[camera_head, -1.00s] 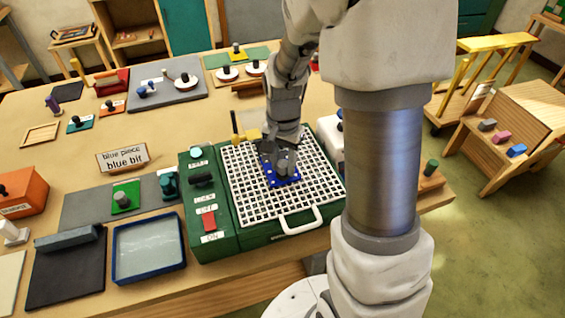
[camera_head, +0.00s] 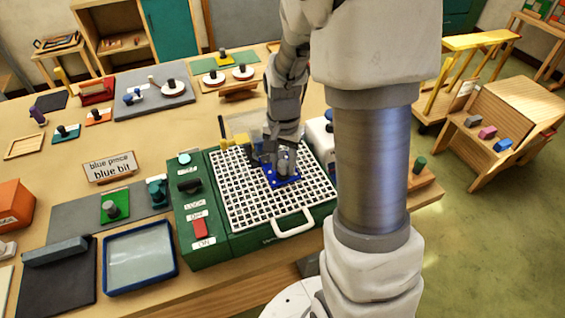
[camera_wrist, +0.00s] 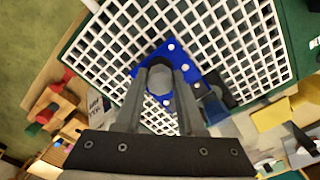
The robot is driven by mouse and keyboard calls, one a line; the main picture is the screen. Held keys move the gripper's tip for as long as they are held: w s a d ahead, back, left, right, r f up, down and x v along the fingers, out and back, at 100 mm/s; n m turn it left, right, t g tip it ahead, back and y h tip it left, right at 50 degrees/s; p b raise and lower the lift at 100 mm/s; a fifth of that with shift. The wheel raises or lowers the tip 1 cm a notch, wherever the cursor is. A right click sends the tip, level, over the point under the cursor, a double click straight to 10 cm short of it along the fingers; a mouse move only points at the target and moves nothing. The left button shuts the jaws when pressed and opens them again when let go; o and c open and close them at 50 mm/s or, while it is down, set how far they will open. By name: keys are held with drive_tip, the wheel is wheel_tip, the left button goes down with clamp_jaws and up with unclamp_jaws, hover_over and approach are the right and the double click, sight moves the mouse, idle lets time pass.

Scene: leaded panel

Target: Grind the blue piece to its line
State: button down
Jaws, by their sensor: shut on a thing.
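The blue piece (camera_head: 283,181) is a flat blue plate with white dots on the white grid (camera_head: 240,190) of a green grinder (camera_head: 205,255). It also shows in the wrist view (camera_wrist: 185,58). My gripper (camera_head: 283,163) is over it, with its fingers shut on a round grey knob on top of the piece; the wrist view shows the fingers (camera_wrist: 160,80) on either side of the knob. My fingers hide part of the piece. I cannot make out its line. A red switch (camera_head: 200,228) lies between OFF and ON labels on the grinder's left panel.
A sign reading "blue piece blue bit" (camera_head: 110,167) stands left of the grinder. A blue-rimmed tray (camera_head: 139,290) and a dark mat (camera_head: 60,290) lie at the front left. A yellow part (camera_head: 235,140) stands at the grid's far edge. A wooden rack (camera_head: 510,115) is at the right.

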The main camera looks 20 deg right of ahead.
drive_tip(key=shift+a, duration=0.2)
drive_tip(key=shift+a, duration=1.25)
drive_tip(key=shift+w+a, duration=0.15)
drive_tip(key=shift+a, duration=1.25)
drive_tip(key=shift+d, duration=0.15)
drive_tip(key=shift+d, duration=0.65)
drive_tip(key=shift+s, duration=2.1)
drive_tip(key=shift+c, duration=2.2)
unclamp_jaws()
